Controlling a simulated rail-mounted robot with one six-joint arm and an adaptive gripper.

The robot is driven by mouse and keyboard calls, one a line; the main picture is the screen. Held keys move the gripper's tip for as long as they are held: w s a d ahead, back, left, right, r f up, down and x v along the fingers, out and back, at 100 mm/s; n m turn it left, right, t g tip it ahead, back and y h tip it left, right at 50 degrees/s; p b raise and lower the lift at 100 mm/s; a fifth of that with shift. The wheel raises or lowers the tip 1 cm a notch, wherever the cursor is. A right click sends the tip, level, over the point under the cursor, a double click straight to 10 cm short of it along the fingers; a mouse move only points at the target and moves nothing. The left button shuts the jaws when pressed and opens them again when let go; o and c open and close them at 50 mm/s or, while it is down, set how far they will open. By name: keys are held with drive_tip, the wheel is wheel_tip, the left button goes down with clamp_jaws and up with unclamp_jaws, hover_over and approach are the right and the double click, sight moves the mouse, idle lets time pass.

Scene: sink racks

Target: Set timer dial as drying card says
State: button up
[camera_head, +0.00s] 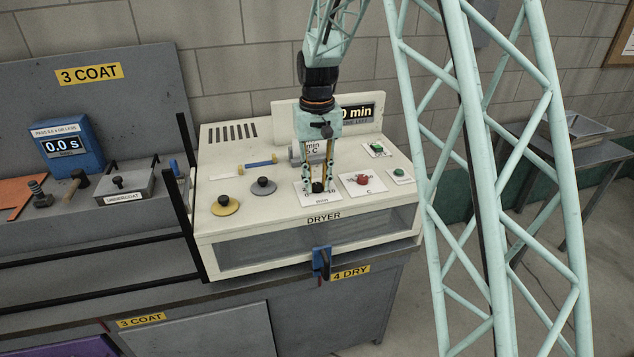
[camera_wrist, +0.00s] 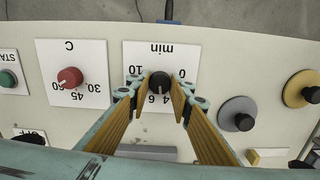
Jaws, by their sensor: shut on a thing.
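The timer dial (camera_head: 318,186) is a small black knob on a white plate marked "min", on top of the cream dryer (camera_head: 240,236). In the wrist view the dial (camera_wrist: 159,84) appears upside down, with numbers such as 0, 4, 6 and 10 around it. My gripper (camera_head: 318,182) points straight down and is shut on the dial; its fingertips (camera_wrist: 159,88) touch both sides. Where the dial's pointer stands is hard to read. A card (camera_head: 312,146) behind my gripper shows partly "min" and "5 C". The dryer's display (camera_head: 362,112) reads "0 min", its left part hidden.
A red dial (camera_head: 362,180) marked "C" sits right of the timer dial, with green buttons (camera_head: 377,149) nearby. Yellow (camera_head: 225,204) and grey (camera_head: 264,185) discs with black knobs are left. A blue clamp (camera_head: 321,263) is at the dryer's front.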

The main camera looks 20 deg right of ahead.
sight(317, 185)
drive_tip(key=shift+n, duration=1.4)
drive_tip(key=o, duration=0.9)
wheel_tip(317, 185, up, 12)
idle(0.4)
